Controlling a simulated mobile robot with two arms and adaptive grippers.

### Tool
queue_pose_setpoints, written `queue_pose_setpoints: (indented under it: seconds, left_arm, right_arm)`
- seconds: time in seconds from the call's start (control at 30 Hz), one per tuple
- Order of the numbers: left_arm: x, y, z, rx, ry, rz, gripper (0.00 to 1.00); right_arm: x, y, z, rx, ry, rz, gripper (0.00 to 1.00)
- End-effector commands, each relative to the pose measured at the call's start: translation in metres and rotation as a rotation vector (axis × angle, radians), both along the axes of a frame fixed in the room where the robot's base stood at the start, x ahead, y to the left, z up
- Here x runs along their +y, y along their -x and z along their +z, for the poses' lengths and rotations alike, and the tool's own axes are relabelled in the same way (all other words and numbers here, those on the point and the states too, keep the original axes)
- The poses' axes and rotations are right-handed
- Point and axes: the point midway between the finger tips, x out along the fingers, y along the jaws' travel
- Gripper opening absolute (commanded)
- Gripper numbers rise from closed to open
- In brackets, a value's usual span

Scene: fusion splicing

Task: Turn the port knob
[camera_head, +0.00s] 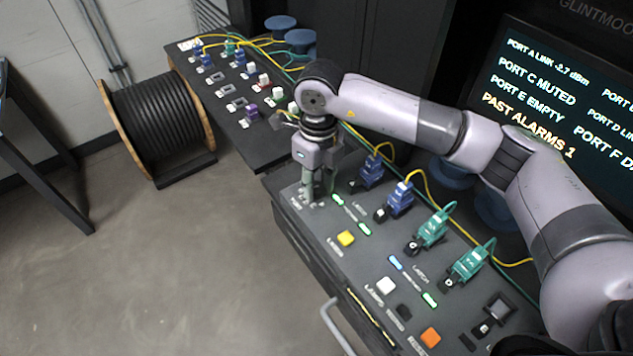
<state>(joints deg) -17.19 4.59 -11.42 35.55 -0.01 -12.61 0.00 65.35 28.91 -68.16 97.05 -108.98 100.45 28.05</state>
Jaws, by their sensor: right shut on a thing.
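My right gripper (312,195) reaches down to the far left corner of the dark control panel (318,262), by printed lettering that seems to read PORT. Its fingers are shut on the port knob, which they mostly hide, so I cannot tell which way the knob points. My right arm comes in from the right and arches over the panel. My left gripper is not in view.
A yellow button (346,238), white button (387,286) and orange button (430,337) lie nearer. A screen (560,95) stands behind; a cable reel (158,120) stands on the floor.

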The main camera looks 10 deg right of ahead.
Motion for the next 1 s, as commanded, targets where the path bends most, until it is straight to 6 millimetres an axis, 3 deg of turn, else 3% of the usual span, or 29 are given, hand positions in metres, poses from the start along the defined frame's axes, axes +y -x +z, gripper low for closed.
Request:
queue_pose_setpoints:
  seconds: [0.27, 0.3, 0.57, 0.87, 1.0]
  left_arm:
    - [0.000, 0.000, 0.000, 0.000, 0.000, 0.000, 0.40]
    - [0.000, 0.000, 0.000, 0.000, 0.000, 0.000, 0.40]
    - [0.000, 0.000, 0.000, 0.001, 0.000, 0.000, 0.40]
    - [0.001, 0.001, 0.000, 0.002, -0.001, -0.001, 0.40]
    - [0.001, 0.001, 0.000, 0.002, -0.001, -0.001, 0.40]
  right_arm:
    - [0.000, -0.001, 0.001, -0.003, -0.001, -0.001, 0.00]
    - [0.000, -0.001, 0.001, -0.003, -0.001, -0.001, 0.30]
    - [0.000, -0.001, 0.001, -0.001, 0.000, 0.000, 0.47]
    - [0.000, 0.000, 0.001, -0.001, -0.001, 0.001, 0.49]
    - [0.000, -0.001, 0.011, -0.003, 0.001, 0.001, 0.49]
